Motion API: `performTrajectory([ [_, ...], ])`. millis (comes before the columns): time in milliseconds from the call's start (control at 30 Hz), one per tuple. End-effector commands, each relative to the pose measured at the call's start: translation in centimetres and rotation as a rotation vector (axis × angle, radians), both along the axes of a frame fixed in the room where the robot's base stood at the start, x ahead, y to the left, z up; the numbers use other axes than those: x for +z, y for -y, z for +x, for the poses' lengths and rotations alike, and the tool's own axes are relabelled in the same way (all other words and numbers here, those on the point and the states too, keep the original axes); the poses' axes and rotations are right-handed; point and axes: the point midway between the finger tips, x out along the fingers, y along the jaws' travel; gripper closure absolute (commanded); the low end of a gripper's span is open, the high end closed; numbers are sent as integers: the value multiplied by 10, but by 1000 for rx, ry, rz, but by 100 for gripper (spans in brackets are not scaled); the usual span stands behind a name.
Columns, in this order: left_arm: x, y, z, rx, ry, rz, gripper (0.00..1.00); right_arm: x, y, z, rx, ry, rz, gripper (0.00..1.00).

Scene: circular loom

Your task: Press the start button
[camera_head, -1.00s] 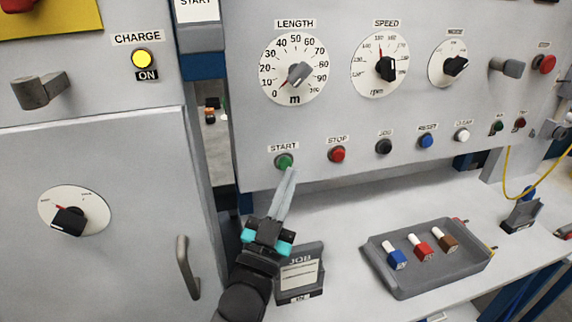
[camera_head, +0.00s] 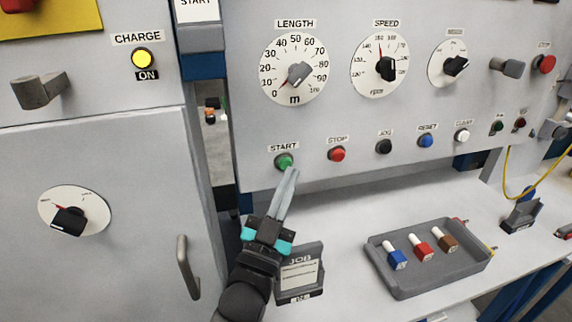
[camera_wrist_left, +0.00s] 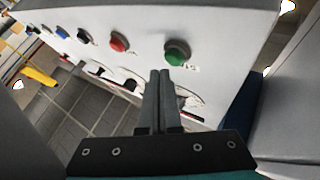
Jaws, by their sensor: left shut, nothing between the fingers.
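The green start button (camera_head: 284,161) sits on the grey panel under the label START. My left gripper (camera_head: 292,170) is shut and empty, its long fingers pointing up at the panel. In the head view the fingertips are just below and right of the button, overlapping its lower edge or very near it. In the left wrist view the green button (camera_wrist_left: 177,52) shows just beyond and right of the closed fingertips (camera_wrist_left: 159,72). I cannot tell whether they touch. My right gripper is not in view.
The red stop button (camera_head: 337,154) is right of the start button, with black, blue and white buttons farther along. Dials sit above. A grey tray (camera_head: 400,285) with several coloured pieces and a JOB holder (camera_head: 312,250) are on the bench below.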

Motion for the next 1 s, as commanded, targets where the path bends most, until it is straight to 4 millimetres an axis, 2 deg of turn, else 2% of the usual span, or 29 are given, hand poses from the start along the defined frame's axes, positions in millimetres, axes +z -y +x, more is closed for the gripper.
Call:
performTrajectory([
  [200, 0, -2, 7, 0, 1, 1, 100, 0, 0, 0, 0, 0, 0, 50],
  [1000, 0, -4, 12, 0, 0, 0, 100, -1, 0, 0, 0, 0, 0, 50],
])
